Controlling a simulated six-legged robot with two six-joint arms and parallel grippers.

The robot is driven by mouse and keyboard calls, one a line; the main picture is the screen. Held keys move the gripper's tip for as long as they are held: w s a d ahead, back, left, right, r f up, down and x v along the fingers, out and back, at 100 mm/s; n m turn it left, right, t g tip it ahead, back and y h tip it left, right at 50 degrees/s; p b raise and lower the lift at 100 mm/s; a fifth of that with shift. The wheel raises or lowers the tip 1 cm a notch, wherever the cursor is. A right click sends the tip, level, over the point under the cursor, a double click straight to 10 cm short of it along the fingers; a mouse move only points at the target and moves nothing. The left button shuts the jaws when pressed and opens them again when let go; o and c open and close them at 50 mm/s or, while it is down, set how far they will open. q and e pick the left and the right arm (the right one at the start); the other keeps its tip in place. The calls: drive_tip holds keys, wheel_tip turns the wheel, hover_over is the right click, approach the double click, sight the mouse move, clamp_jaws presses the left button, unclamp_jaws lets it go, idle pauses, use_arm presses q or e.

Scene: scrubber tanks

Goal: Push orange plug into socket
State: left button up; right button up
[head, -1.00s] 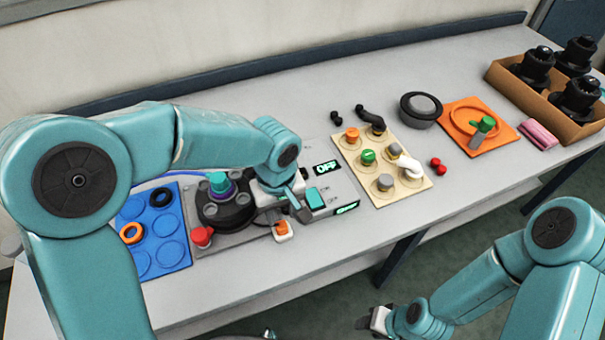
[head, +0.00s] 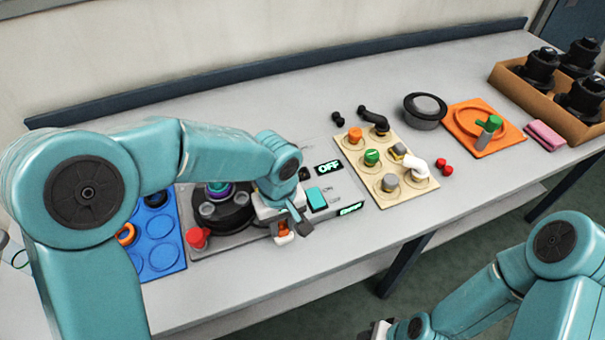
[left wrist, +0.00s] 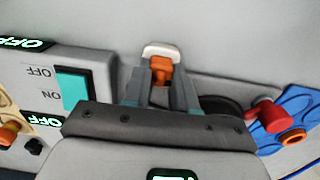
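The orange plug (head: 282,238) is at a small white socket block (head: 287,240) on the front edge of the grey station, partly hidden by my left gripper. In the left wrist view the plug (left wrist: 160,68) stands between the two fingertips, with the white block (left wrist: 160,48) just beyond. My left gripper (left wrist: 160,82) has a finger on either side of the plug; whether they touch it I cannot tell. Plug depth is unclear. In the head view the left gripper (head: 298,222) hangs over the block. My right gripper (head: 380,331) is cut off at the bottom edge.
Right of the left gripper is a box with a teal switch (head: 316,198) and an OFF display (head: 328,167). A red knob (head: 197,238) and a dark round fixture (head: 228,212) are left. A beige fittings board (head: 390,165) lies further right. The table front is clear.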

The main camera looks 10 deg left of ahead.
use_arm(q)
clamp_jaws()
wheel_tip(320, 180, up, 10)
drive_tip(key=p, duration=0.7)
drive_tip(key=shift+w, duration=0.1)
drive_tip(key=w+d+p, duration=0.1)
drive_tip(key=w+p, duration=0.6)
drive_tip(key=w, duration=0.7)
drive_tip(key=shift+w+d+p, duration=0.15)
drive_tip(key=shift+w+p, duration=0.15)
drive_tip(key=shift+w, duration=0.15)
